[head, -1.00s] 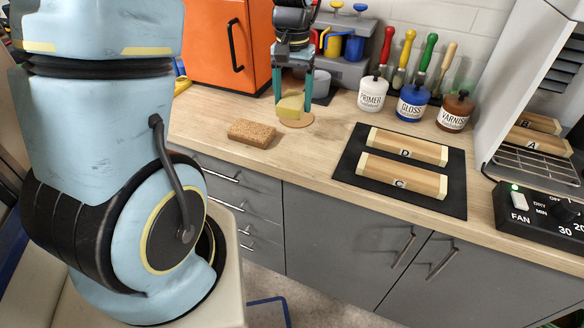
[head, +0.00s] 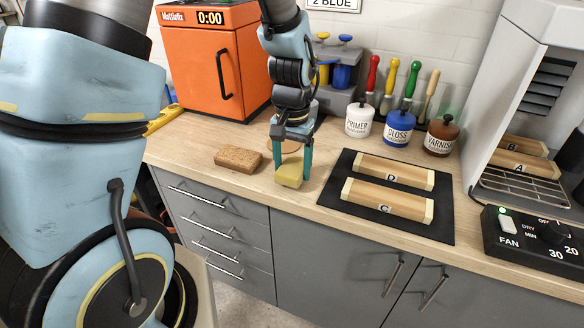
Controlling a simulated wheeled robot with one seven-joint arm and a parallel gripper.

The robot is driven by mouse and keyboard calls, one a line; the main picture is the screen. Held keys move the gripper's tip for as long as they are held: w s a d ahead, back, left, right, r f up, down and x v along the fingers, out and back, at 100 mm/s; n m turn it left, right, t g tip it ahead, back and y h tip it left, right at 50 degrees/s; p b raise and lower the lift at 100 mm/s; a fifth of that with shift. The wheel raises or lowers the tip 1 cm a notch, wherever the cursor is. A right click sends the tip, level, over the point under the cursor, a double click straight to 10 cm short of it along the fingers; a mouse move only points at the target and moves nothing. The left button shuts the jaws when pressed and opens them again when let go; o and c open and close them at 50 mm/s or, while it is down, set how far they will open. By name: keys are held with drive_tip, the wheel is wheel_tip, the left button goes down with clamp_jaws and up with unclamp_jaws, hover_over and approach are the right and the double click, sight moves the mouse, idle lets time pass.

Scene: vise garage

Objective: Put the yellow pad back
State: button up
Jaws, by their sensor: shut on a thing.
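The yellow pad (head: 289,174) is a small yellow block with a paler top. My gripper (head: 291,170) is shut on it, with one teal finger on each side. The pad is close to the counter's front edge, and I cannot tell whether it touches the counter. A round tan disc (head: 290,147) lies behind the gripper and is partly hidden by it. A brown sponge-like block (head: 238,158) lies to the left of the pad, apart from it.
A black mat (head: 345,198) with wooden blocks D (head: 394,171) and C (head: 388,199) lies right of the gripper. Primer (head: 359,119), gloss (head: 398,127) and varnish (head: 441,135) pots stand behind. An orange oven (head: 205,60) is at back left.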

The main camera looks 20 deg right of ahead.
sight(292, 168)
drive_tip(key=shift+f, duration=0.7)
drive_tip(key=shift+f, duration=0.2)
drive_tip(key=o, duration=1.4)
drive_tip(key=shift+r, duration=0.1)
wheel_tip(292, 168, up, 12)
drive_tip(key=b, duration=0.1)
drive_tip(key=a+f+n, duration=0.1)
drive_tip(key=a+n, duration=0.2)
drive_tip(key=a, duration=0.9)
drive_tip(key=w+a+f+n+t, duration=0.1)
drive_tip(key=a+n, duration=0.3)
drive_tip(key=a, duration=0.9)
drive_tip(key=shift+w+f+t, duration=0.3)
drive_tip(key=shift+f, duration=0.4)
